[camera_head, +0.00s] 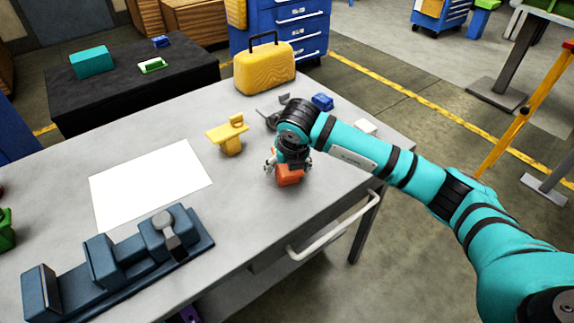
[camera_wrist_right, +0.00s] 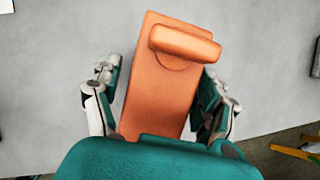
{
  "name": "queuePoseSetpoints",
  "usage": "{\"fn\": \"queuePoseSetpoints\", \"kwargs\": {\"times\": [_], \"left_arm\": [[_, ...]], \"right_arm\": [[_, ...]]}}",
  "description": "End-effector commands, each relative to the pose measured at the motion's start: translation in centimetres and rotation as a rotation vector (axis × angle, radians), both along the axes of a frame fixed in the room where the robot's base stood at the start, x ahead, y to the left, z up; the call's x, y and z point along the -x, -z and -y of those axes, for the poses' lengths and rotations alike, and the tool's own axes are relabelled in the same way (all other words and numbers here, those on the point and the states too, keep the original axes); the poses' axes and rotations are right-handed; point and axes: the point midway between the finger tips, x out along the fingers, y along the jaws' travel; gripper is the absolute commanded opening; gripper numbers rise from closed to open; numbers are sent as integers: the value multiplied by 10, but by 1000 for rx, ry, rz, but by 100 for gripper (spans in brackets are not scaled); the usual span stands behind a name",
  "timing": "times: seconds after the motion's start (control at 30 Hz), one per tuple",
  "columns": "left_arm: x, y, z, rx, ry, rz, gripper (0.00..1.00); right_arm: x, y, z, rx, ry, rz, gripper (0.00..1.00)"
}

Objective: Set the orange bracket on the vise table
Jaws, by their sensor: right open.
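The orange bracket (camera_head: 289,177) is at the right part of the grey table (camera_head: 245,196), near its front edge, and appears to rest on the top. In the right wrist view the bracket (camera_wrist_right: 160,95) shows as a long plate with a raised bar at its far end. My right gripper (camera_head: 288,165) is above it and open. In the wrist view its fingers (camera_wrist_right: 162,78) stand on either side of the plate, with a narrow gap at the left and very little at the right. A blue vise (camera_head: 125,255) sits at the table's front left. My left gripper is not in view.
A white sheet (camera_head: 150,185) lies on the table, with a yellow part (camera_head: 229,135) right of it. A yellow case (camera_head: 264,70), a blue block (camera_head: 322,102) and a white block (camera_head: 365,127) stand farther back. A black table (camera_head: 135,90) is at the back left.

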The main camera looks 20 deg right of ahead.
Motion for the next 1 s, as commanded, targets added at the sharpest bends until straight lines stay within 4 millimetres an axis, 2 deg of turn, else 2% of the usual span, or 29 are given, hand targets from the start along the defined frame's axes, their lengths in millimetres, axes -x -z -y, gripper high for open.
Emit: {"fn": "queuePoseSetpoints", "kwargs": {"times": [0.17, 0.27, 0.6, 0.73, 1.0], "left_arm": [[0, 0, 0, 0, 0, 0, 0], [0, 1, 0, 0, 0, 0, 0], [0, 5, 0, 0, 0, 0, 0], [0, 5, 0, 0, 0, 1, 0], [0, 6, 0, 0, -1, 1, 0]], "right_arm": [[1, -4, 0, -1, 0, 2, 76], [5, -14, -1, -1, -2, 3, 76], [31, -80, -2, -2, -2, 5, 76], [39, -98, -2, -1, 0, 3, 76], [46, -112, -2, -1, 0, 1, 76]]}}
